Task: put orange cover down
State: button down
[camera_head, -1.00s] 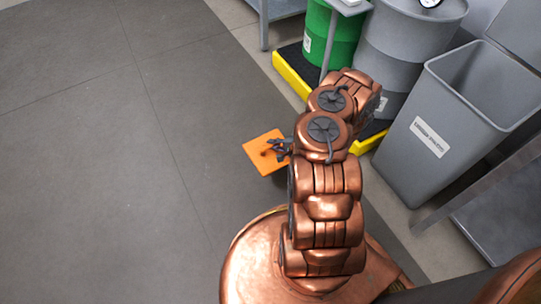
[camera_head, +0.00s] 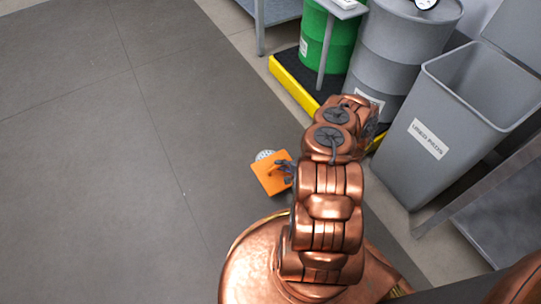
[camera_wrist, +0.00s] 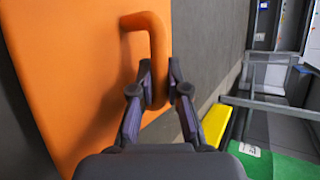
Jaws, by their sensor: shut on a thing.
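The orange cover (camera_head: 266,176) is a flat square plate with a bent bar handle. In the head view it is left of my arm, over the dark floor. In the wrist view the cover (camera_wrist: 75,75) fills the left side, and its handle (camera_wrist: 158,60) runs between my fingers. My gripper (camera_head: 287,170) is shut on the handle; its fingers also show in the wrist view (camera_wrist: 160,85). A round whitish thing (camera_head: 264,155) shows partly behind the cover's far edge. How high the cover is above the floor is hard to tell.
A green drum (camera_head: 330,38) and a grey drum (camera_head: 403,50) stand on a yellow-edged pallet (camera_head: 300,82) at the back. A grey labelled bin (camera_head: 440,125) stands at right. The floor (camera_head: 85,160) at left is clear.

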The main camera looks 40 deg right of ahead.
jog(key=w+b, duration=0.1)
jog(key=w, duration=0.2)
jog(key=w+d+b, duration=0.1)
jog(key=w, duration=0.2)
jog(key=w+d+f+b, duration=0.1)
jog(key=w, duration=0.3)
jog(key=shift+w, duration=0.1)
notch_tip(320, 180, down, 4)
jog(key=shift+r+b, duration=0.25)
jog(key=shift+b, duration=0.95)
jog(key=c, duration=1.2)
grip_release()
jog(key=shift+o, duration=0.2)
